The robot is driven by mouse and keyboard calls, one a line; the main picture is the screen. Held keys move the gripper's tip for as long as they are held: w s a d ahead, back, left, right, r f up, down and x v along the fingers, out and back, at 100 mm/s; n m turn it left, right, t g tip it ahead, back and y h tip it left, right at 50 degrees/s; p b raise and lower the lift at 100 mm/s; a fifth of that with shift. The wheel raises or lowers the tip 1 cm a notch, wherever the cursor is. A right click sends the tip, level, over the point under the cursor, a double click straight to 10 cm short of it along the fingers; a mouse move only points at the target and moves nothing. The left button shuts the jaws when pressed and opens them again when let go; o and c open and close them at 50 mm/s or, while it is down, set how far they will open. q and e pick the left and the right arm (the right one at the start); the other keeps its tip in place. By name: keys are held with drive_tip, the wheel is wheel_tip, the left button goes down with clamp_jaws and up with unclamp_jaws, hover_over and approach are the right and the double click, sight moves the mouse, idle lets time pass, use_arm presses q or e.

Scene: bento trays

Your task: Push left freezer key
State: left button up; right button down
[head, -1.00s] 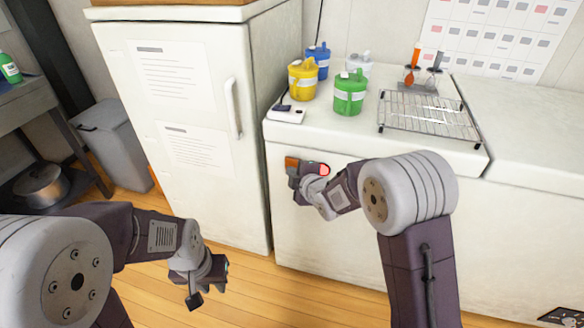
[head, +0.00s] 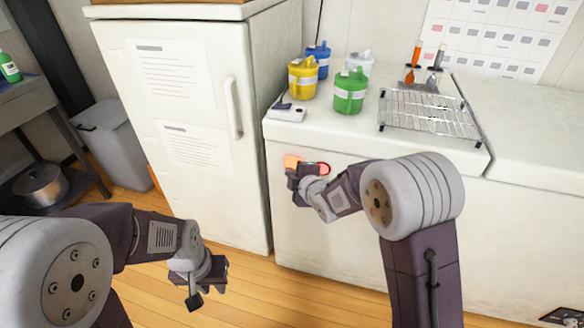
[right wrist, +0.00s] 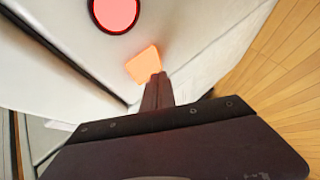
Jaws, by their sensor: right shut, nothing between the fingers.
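The left freezer (head: 330,230) is a white chest with an orange square key (head: 292,161) and a red round light (head: 324,169) on its front. In the right wrist view the key (right wrist: 143,64) glows pale orange, and the red light (right wrist: 115,13) glows in a dark ring. My right gripper (head: 294,174) is shut and empty, its fingertips (right wrist: 154,80) at the key's lower edge; I cannot tell whether they touch. My left gripper (head: 207,283) hangs low over the floor, away from the freezer; its jaw opening is unclear.
Yellow (head: 303,78), green (head: 350,92) and blue (head: 318,58) tubs and a wire rack (head: 430,115) stand on the freezer lid. A tall white fridge (head: 190,120) is to the left. A second white chest (head: 525,200) adjoins on the right.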

drive_tip(key=s, duration=0.2)
drive_tip(key=s+a+b, duration=0.1)
drive_tip(key=s, duration=0.2)
drive_tip(key=shift+s+a+b, duration=0.35)
drive_tip(key=shift+a, duration=0.05)
